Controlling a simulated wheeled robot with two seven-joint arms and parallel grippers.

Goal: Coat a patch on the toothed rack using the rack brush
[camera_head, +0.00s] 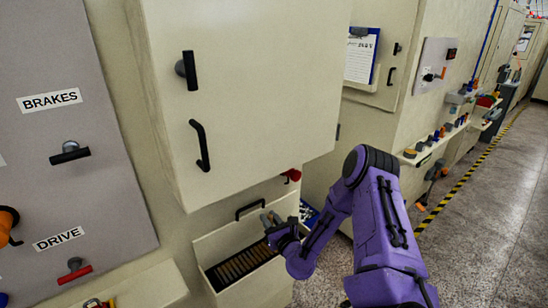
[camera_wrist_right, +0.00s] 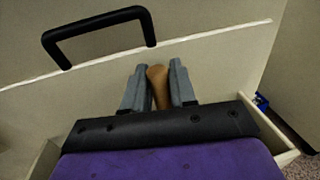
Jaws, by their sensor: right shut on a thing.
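My right gripper (camera_head: 270,219) is over the open drawer at the bottom of the cream cabinet. In the right wrist view its two grey fingers (camera_wrist_right: 158,70) are shut on a brown, handle-like thing (camera_wrist_right: 159,88). It looks like the rack brush, but its bristles are hidden. A row of brown, tooth-like ridges (camera_head: 238,264), which looks like the toothed rack, lies in the drawer below and left of the gripper. I cannot tell whether the brush touches it. My left gripper is not in view.
The drawer (camera_head: 228,238) has a black handle (camera_head: 251,208), also seen in the wrist view (camera_wrist_right: 98,32). The cabinet door (camera_head: 245,90) above is shut. A grey panel (camera_head: 85,130) with knobs is at left. A shelf (camera_head: 432,145) with small items and clear floor are at right.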

